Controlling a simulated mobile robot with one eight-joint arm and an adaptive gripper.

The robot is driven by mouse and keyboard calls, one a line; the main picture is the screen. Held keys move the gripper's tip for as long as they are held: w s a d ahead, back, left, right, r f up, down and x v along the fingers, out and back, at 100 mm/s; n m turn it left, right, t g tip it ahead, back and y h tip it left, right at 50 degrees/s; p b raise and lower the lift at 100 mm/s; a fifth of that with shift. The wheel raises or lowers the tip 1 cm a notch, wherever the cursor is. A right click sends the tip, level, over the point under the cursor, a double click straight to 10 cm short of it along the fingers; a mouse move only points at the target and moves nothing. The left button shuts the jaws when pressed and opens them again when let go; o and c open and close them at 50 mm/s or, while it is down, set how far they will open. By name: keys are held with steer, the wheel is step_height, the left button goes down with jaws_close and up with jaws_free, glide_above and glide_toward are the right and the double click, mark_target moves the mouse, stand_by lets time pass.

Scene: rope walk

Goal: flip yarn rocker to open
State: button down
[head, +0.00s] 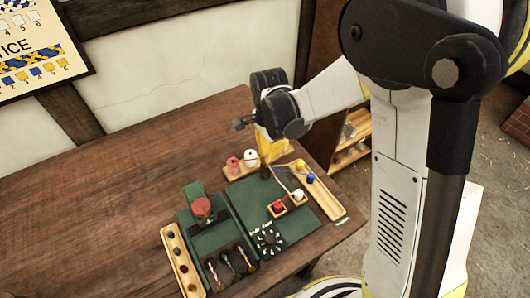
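A green machine (255,201) stands on the wooden table. It has a dial (267,238) near its front, with small labels above it that are too small to read. I cannot make out the yarn rocker or its position with certainty. My gripper (266,172) points down over the back part of the machine, beside the thin strands. Its yellow body shows below the black wrist, but its fingers are small and dark, so I cannot tell whether they are open or touching anything.
A red knob (202,207) stands on a green block at the left. Red, white, yellow and blue spools stand in wooden trays (318,193) around the machine. Colored strands lie in front of the block. A narrow tray (180,262) is at far left. The table's left side (80,220) is clear.

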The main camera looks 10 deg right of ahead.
steer(key=shift+r+p, duration=2.25)
steer(key=shift+r, duration=1.35)
steer(key=shift+s+d+r, duration=0.1)
steer(key=shift+d+r, duration=0.05)
steer(key=shift+r, duration=0.1)
steer(key=s+d+r+n+t+b, duration=0.3)
steer(key=s+d+n+b, duration=0.1)
steer(key=s+d+n, duration=0.1)
steer(key=s+d+r+n+t+b, duration=0.3)
steer(key=s+d+r+n+t, duration=0.1)
steer(key=s+n, duration=0.4)
steer(key=shift+s+d+b, duration=0.4)
steer(key=shift+s+d, duration=0.15)
steer(key=shift+s, duration=0.35)
